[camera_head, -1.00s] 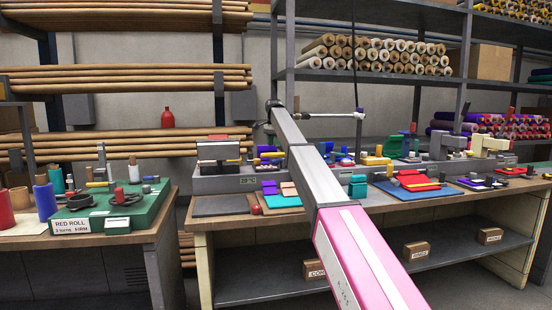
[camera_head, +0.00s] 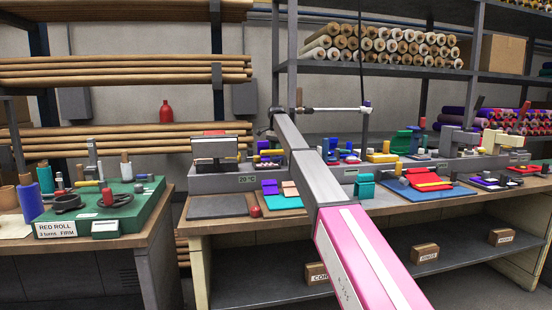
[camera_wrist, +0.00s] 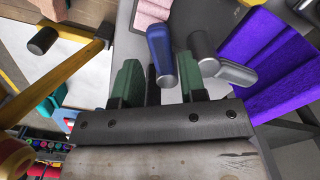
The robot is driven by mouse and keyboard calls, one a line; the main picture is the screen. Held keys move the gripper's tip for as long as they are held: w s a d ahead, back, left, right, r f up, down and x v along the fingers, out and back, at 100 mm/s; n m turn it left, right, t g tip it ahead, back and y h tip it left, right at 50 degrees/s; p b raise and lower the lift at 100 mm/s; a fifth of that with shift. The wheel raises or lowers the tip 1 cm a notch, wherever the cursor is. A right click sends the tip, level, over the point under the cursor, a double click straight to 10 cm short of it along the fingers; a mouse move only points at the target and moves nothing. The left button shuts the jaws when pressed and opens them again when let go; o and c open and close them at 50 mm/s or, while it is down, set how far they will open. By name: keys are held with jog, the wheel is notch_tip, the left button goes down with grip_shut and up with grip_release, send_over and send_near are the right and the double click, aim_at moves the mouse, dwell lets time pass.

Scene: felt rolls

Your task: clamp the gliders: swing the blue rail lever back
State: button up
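In the wrist view, a blue lever (camera_wrist: 160,50) with a grey end points down toward my gripper (camera_wrist: 160,85). My gripper is open. Its two green-padded fingers stand apart, and the blue lever's lower end lies in the picture between them. I cannot tell how deep the lever sits between the fingers or whether they touch it. A grey crank-like lever (camera_wrist: 222,70) is just right of the blue one. In the head view, my gripper is hidden, and I cannot pick out the blue lever there.
In the wrist view, a purple block (camera_wrist: 268,55) is at the right and a yellow bar with a grey knob (camera_wrist: 42,40) at the left. In the head view, the bench holds a grey mat (camera_head: 218,206), a blue tray (camera_head: 455,191) and several coloured blocks. A green base (camera_head: 125,205) stands left.

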notch_tip(320, 180, down, 4)
jog(key=shift+f, duration=0.2)
grip_shut()
